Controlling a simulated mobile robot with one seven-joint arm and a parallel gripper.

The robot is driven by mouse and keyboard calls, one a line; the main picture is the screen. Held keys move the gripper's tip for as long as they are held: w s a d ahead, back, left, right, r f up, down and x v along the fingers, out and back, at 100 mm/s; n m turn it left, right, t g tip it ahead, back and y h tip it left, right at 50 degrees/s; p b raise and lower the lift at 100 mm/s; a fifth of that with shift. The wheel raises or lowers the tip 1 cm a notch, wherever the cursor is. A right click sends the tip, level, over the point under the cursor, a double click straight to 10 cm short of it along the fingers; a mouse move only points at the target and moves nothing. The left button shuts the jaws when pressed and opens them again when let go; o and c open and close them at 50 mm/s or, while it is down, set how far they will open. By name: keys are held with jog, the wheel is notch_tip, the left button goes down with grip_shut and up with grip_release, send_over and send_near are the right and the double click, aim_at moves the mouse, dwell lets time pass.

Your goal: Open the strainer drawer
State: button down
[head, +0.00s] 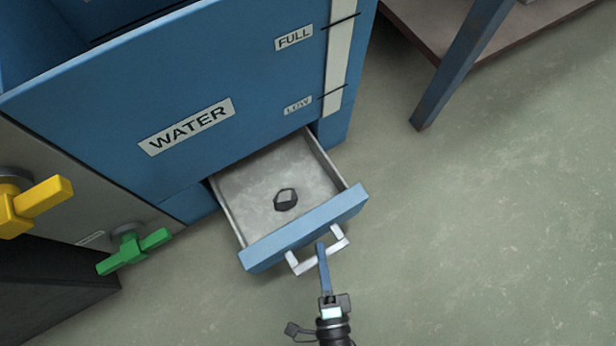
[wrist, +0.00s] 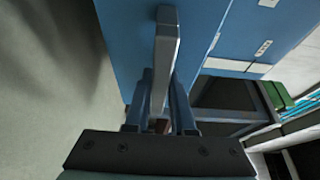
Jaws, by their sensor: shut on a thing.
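The strainer drawer (head: 304,229) is a blue-fronted drawer low in the blue water tank (head: 225,85). It stands pulled out, and its pale grey inside shows. A small dark ring-like object (head: 286,199) lies on the drawer floor. The white bar handle (head: 318,256) is on the drawer front. My gripper (head: 322,252) is shut on the handle, with its blue fingers at the middle of the bar. In the wrist view the grey handle bar (wrist: 165,60) runs between my two fingers (wrist: 160,105). The drawer front fills much of that view behind it.
A yellow valve handle (head: 36,205) and a green valve handle (head: 134,250) stick out at the left. A table leg (head: 460,65) stands at the upper right. The greenish floor (head: 480,230) to the right of the drawer is clear.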

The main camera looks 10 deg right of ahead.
jog(key=shift+s+d, duration=0.2)
jog(key=shift+s, duration=0.5)
jog(key=shift+s+d, duration=0.15)
jog(key=shift+s, duration=0.55)
jog(key=c, duration=0.8)
grip_release()
jog(key=shift+o, duration=0.2)
jog(key=shift+s, duration=0.1)
jog(key=s+p, duration=0.2)
jog(key=s, duration=1)
jog(key=shift+s+a, duration=0.35)
jog(key=shift+a, duration=0.1)
